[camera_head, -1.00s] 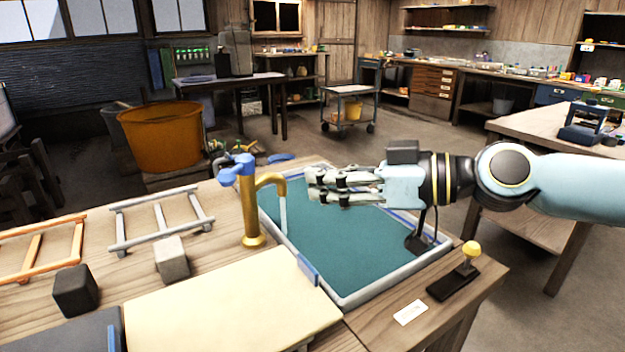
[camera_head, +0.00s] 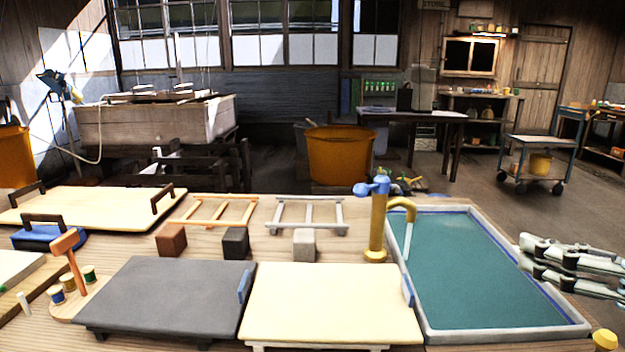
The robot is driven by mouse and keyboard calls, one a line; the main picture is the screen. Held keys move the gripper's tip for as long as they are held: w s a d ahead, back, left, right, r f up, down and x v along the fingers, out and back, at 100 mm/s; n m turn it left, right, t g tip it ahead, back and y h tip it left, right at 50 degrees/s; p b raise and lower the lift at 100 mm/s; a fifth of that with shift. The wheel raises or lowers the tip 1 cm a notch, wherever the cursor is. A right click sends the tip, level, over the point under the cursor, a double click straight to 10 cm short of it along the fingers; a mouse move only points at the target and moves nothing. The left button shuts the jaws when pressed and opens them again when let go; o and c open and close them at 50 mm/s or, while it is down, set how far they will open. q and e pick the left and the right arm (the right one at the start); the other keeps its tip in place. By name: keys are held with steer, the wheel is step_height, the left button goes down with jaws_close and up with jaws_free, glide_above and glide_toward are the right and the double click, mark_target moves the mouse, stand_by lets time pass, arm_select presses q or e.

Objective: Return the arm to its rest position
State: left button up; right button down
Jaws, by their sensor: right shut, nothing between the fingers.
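My right gripper (camera_head: 572,264) shows at the right edge in the head view, its fingers pointing left. The rest of the right arm lies outside the picture. My left gripper is not in view.
On the bench stand a brass tap with a blue handle (camera_head: 377,225), a cream board (camera_head: 330,302), a grey board (camera_head: 165,297), two ladder-like frames (camera_head: 307,212) and small blocks (camera_head: 304,245). A yellow knob (camera_head: 605,339) sits at the lower right. An orange tub (camera_head: 340,155) stands behind.

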steer(key=s+a+f+g+h, duration=0.2)
steer(key=s+a+f+g, duration=0.35)
steer(key=s+f, duration=0.4)
steer(key=s+d+f+m+g+h, duration=0.2)
steer(key=s+d+f+m+h, duration=0.1)
steer(key=s+f+h, duration=0.15)
steer(key=s+d+f+m+g+h, duration=0.2)
steer(key=s+f+m+h, duration=0.1)
steer(key=s, duration=0.3)
step_height(320, 180, down, 24)
steer(key=s+d+g, duration=0.2)
steer(key=d, duration=0.1)
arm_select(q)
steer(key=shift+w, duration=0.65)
arm_select(e)
steer(key=s+d+f, duration=0.1)
steer(key=s+f, duration=1.6)
steer(key=s, duration=0.1)
steer(key=shift+s+g, duration=0.3)
steer(key=shift+g, duration=0.05)
